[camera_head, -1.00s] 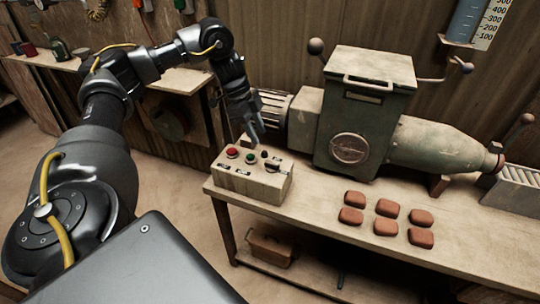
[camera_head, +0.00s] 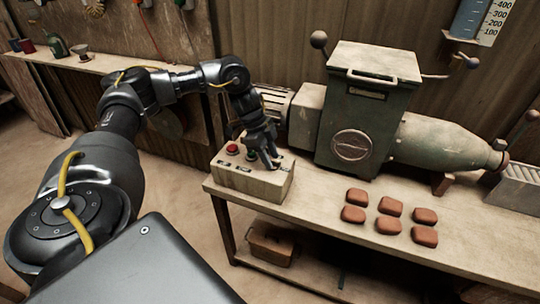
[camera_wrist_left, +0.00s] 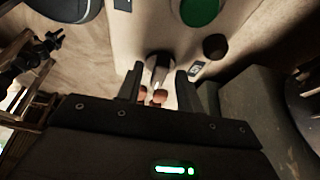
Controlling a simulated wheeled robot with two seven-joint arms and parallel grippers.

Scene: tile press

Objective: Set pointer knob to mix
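The beige control box (camera_head: 255,181) stands at the left end of the bench, with a red button (camera_head: 232,149) and a green button (camera_head: 251,154) on top. My left gripper (camera_head: 268,162) is low over the right part of its top and hides the pointer knob in the head view. In the left wrist view, the pointer knob (camera_wrist_left: 159,65) sits between my two open fingers, with a gap visible on each side. The green button (camera_wrist_left: 201,9) and a small dark round knob (camera_wrist_left: 214,46) lie beyond. The knob's label and exact setting cannot be read. My right gripper is not in view.
The green press (camera_head: 361,125) stands behind and right of the box. Several red-brown tiles (camera_head: 390,206) lie on the bench (camera_head: 320,205) to the right. A wooden crate (camera_head: 270,247) is on the shelf below. The bench front is otherwise clear.

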